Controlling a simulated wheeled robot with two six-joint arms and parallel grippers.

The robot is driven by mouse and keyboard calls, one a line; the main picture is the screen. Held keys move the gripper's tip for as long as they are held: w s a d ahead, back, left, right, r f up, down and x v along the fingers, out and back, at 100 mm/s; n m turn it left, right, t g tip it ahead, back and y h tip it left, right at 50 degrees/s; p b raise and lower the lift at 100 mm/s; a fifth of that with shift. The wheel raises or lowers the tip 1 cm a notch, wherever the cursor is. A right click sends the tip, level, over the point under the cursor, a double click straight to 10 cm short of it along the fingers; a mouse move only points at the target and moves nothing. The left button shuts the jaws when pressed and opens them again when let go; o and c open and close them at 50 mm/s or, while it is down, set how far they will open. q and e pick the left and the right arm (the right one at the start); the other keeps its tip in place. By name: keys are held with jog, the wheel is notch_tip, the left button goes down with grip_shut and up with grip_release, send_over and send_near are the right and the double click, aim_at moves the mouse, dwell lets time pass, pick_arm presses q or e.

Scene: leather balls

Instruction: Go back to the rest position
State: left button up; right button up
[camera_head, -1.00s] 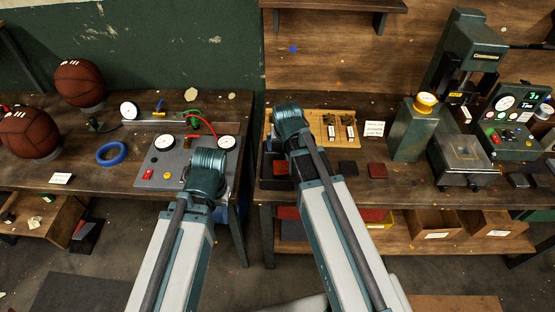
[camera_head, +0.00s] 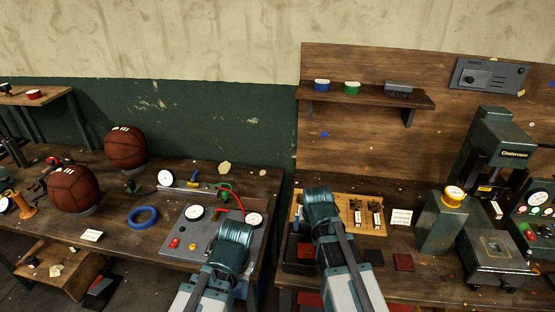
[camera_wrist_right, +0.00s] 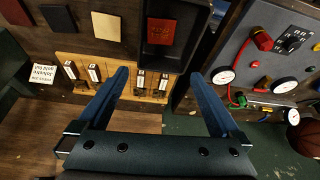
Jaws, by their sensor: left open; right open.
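My left gripper (camera_head: 228,252) is at the end of the left arm, over the front of the grey gauge panel (camera_head: 180,232); its fingers are hidden behind the teal wrist. My right gripper (camera_head: 321,208) is over the left part of the wooden board (camera_head: 343,203). In the right wrist view my right gripper (camera_wrist_right: 160,76) is open, its two blue fingers apart with nothing between them. Beyond the fingers are the board (camera_wrist_right: 122,76) and a dark tray (camera_wrist_right: 145,42) with a red leather piece (camera_wrist_right: 161,31).
Two brown balls (camera_head: 125,147) (camera_head: 73,189) and a blue ring (camera_head: 143,217) are on the left bench. A green press (camera_head: 495,150) and a yellow-topped block (camera_head: 443,222) stand on the right bench. A shelf (camera_head: 370,97) hangs above. A gap separates the benches.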

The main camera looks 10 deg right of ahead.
jog(key=s+a+f+n+g+b, duration=0.2)
jog(key=s+a, duration=0.4)
jog(key=s, duration=0.3)
jog(key=s+a+f+n+g+b, duration=0.2)
jog(key=s+a+f+n+b, duration=0.2)
jog(key=s, duration=0.5)
notch_tip(320, 180, down, 3)
jog(key=shift+a+f+g+b, duration=0.1)
jog(key=shift+a+g+b, duration=0.2)
jog(key=shift+a+b, duration=0.65)
jog(key=shift+a, duration=0.1)
